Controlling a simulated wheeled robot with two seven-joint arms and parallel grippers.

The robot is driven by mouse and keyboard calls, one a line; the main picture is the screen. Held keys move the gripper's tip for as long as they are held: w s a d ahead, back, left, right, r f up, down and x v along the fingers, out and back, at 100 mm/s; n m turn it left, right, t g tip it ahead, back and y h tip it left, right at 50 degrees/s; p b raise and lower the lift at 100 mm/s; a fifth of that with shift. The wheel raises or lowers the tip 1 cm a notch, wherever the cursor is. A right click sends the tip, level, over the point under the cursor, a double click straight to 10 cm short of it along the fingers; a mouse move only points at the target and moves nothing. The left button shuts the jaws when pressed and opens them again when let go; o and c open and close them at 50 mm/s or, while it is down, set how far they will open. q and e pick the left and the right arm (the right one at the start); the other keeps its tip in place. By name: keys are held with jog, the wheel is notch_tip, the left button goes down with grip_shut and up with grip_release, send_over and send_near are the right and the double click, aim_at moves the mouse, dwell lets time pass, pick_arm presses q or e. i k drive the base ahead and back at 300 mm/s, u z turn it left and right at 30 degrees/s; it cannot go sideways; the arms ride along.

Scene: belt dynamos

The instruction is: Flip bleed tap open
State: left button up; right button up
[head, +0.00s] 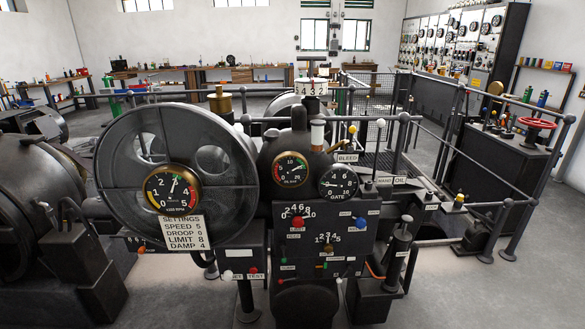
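The label reading BLEED (347,158) is on the dark governor machine in the middle of the head view, up and right of the two round gauges. A small brass-coloured fitting (338,147) shows just above the label; it looks like the bleed tap, but it is too small to tell how its handle is turned. Neither of my grippers is in view, and nothing of mine touches the machine.
A large dark wheel (118,165) with a gauge and a settings card (184,233) stands to the left. Railings (440,118) and a red handwheel (537,123) are to the right. Levers and coloured knobs crowd the front panel (322,250). Floor at the lower right is clear.

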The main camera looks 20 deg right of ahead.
aim_at(352, 129)
jog(key=u, duration=1.95)
jog(key=k, duration=0.6)
jog(key=z, duration=1.35)
